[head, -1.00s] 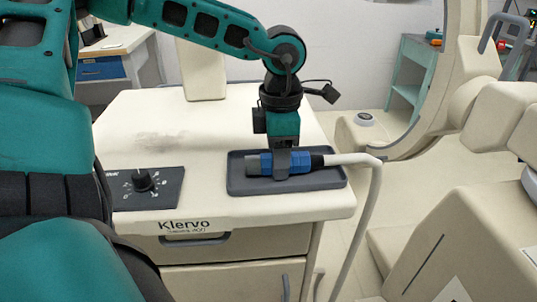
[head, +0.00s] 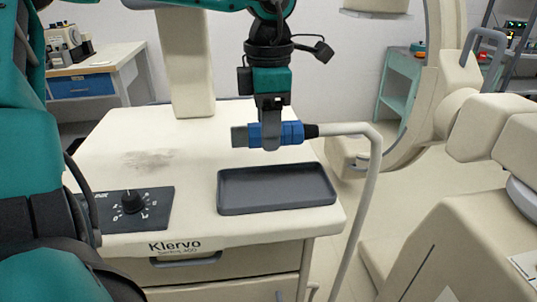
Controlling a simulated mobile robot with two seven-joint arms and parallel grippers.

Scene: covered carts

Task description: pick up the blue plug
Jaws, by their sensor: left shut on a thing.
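The blue plug (head: 291,132) has a grey end at the left and a thick pale cable leaving it at the right. My left gripper (head: 271,140) points down and is shut on the plug, around its blue body. The plug is held level in the air above the dark grey tray (head: 277,190), clear of it. The tray is empty on the cart top. The gripper hides part of the plug's middle. My right gripper is not in view.
The cream cart (head: 190,225) carries a black dial panel (head: 130,208) at the left and a smudge on its top. The pale cable (head: 368,190) hangs down past the cart's right edge. A large cream machine (head: 450,230) stands at the right. A desk (head: 95,68) is at the back left.

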